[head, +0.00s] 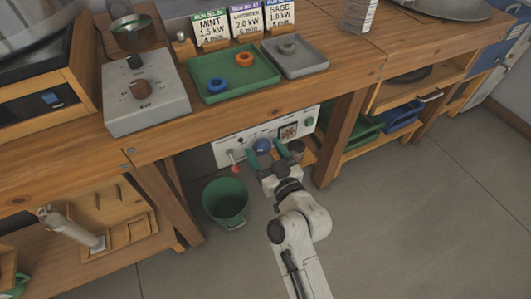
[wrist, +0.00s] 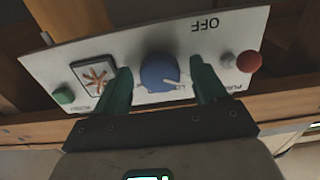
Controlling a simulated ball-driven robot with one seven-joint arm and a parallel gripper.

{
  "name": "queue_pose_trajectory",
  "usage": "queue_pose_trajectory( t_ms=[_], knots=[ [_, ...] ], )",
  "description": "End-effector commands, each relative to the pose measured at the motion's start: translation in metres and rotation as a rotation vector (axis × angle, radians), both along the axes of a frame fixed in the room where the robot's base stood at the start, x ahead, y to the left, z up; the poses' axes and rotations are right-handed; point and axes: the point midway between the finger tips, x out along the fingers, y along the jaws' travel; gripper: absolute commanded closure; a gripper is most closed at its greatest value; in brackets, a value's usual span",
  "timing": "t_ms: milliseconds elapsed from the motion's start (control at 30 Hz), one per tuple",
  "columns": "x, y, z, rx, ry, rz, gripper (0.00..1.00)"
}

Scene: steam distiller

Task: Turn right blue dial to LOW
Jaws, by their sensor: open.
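The blue dial (wrist: 158,72) sits on a white control panel (wrist: 225,45) under the bench. In the wrist view the panel appears upside down. The dial's white pointer is towards the lower right of that view, close to a label partly hidden by a finger. My gripper (wrist: 161,66) is open, with one green finger on each side of the dial. I cannot tell whether either finger touches it. In the head view the dial (head: 262,146) shows between the fingers of my gripper (head: 267,151). Only one blue dial shows on this panel.
A red-tipped lever (wrist: 249,62) and a green button (wrist: 64,96) are at opposite ends of the panel. A green bucket (head: 225,203) stands on the floor below it. A bench leg (head: 340,140) stands right of the panel. The floor on the right is clear.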

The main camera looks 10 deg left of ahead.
Motion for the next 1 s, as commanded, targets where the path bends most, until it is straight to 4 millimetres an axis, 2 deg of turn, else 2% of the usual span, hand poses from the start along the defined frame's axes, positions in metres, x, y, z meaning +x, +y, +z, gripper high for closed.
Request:
queue_pose_trajectory(
  t_ms=[267, 833, 1000],
  knots=[
    [0.0012, 0.0008, 0.0001, 0.0, 0.0, 0.0, 0.29],
    [0.0011, 0.0006, 0.0, 0.0, 0.0, 0.0, 0.82],
    [0.0011, 0.0004, 0.0001, 0.005, 0.003, 0.0, 0.84]
  ],
)
